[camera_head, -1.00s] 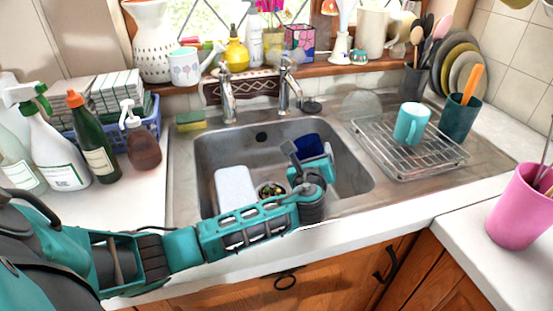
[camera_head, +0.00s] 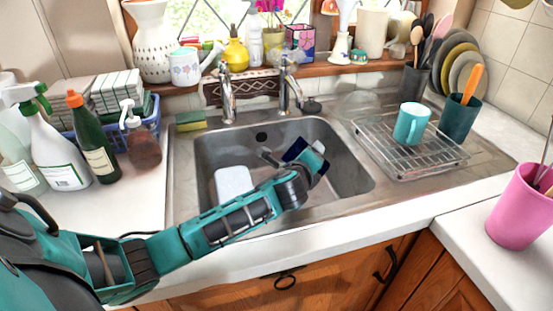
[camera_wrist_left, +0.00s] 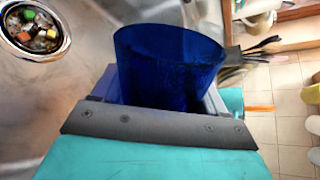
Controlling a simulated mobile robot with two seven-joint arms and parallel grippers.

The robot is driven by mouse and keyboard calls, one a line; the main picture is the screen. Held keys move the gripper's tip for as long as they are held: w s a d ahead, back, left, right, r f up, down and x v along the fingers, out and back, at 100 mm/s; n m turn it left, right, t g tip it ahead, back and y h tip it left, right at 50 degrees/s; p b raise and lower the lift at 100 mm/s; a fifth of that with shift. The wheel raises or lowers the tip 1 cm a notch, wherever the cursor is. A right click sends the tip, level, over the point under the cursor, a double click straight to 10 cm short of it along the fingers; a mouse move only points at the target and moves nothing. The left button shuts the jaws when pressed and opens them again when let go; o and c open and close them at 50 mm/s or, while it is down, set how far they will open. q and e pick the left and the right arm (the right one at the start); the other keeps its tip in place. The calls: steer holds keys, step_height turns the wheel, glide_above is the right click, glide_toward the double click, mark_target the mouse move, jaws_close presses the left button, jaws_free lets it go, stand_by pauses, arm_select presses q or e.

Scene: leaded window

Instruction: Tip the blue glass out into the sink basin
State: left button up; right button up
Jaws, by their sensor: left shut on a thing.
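My left gripper (camera_head: 302,160) is over the right half of the sink basin (camera_head: 345,165), shut on the blue glass (camera_head: 293,149). In the head view the glass is mostly hidden behind the gripper and looks tilted. In the left wrist view the blue glass (camera_wrist_left: 168,65) sits between the jaws, its wide rim away from the gripper. I cannot tell whether anything is in it. The drain strainer (camera_wrist_left: 35,30) in the basin floor holds small coloured bits. My right gripper is not in view.
A white block-like thing (camera_head: 233,182) is in the basin's left part. The tap (camera_head: 290,85) rises behind the basin. A wire rack (camera_head: 440,150) with a turquoise mug (camera_head: 411,123) stands at the right. Bottles, including a green one (camera_head: 93,145), crowd the left counter.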

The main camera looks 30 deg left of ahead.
mark_target(299, 144)
arm_select(q)
steer(key=shift+r+n+h, duration=0.5)
steer(key=shift+r+n, duration=0.05)
steer(key=shift+n, duration=0.15)
steer(key=shift+a, duration=0.1)
steer(key=shift+a+r+n, duration=0.3)
steer(key=shift+a+n, duration=0.1)
steer(key=shift+a+r+h, duration=0.15)
steer(key=shift+a+h, duration=0.1)
steer(key=shift+h, duration=0.25)
steer(key=shift+a+r+n+h, duration=0.3)
steer(key=shift+r+n+h, duration=0.25)
steer(key=shift+n, duration=0.55)
stand_by(0.9)
steer(key=shift+a+r+n+h, duration=0.2)
steer(key=shift+r+n+h, duration=0.1)
steer(key=shift+n+h, duration=0.1)
steer(key=shift+d+f+m+y, duration=0.5)
steer(key=shift+f+m+y, duration=0.15)
steer(key=shift+m+y, duration=0.15)
steer(key=shift+f+m+y, duration=0.25)
steer(key=shift+m+y, duration=0.1)
steer(key=shift+m, duration=0.15)
